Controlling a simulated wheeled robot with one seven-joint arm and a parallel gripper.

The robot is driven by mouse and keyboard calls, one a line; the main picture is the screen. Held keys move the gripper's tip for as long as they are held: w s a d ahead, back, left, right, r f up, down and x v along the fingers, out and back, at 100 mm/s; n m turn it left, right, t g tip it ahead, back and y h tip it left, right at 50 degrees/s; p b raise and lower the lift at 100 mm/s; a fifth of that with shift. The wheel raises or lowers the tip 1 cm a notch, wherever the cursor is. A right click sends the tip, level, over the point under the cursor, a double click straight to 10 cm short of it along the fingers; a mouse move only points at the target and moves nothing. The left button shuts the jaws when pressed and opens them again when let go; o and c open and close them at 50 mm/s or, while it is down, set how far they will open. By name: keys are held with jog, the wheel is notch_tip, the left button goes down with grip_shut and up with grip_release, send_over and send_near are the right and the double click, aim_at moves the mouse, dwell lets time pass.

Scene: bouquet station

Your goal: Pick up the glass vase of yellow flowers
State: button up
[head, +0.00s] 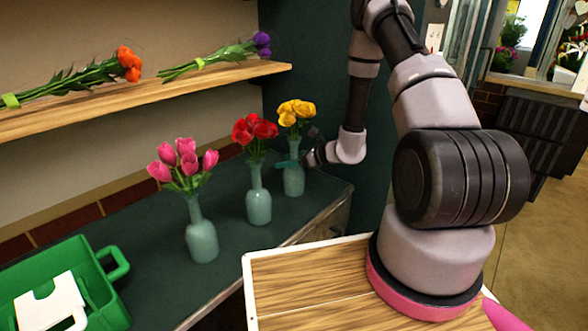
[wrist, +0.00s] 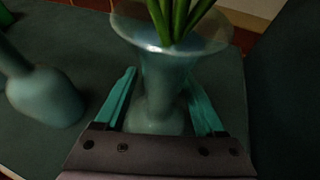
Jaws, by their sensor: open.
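The glass vase of yellow flowers (head: 293,177) stands upright at the right end of the dark counter, a blue-green bottle shape with yellow blooms (head: 296,112). My gripper (head: 293,162) is at its neck in the head view, partly hidden by the wrist. In the wrist view the vase (wrist: 160,100) rises between the two teal fingers of my gripper (wrist: 164,100), with its flared rim and green stems above. The fingers are open, one on each side of the vase. Gaps show beside the vase; whether either finger touches it cannot be told.
The red-flower vase (head: 259,205) stands just left of it; a similar vase (wrist: 42,95) shows at left in the wrist view. The pink-tulip vase (head: 201,238) and a green crate (head: 118,263) are farther left. A wooden shelf (head: 200,82) with flower bunches hangs above.

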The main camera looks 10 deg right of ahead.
jog(key=shift+w+a, duration=0.1)
grip_shut()
dwell(1.4)
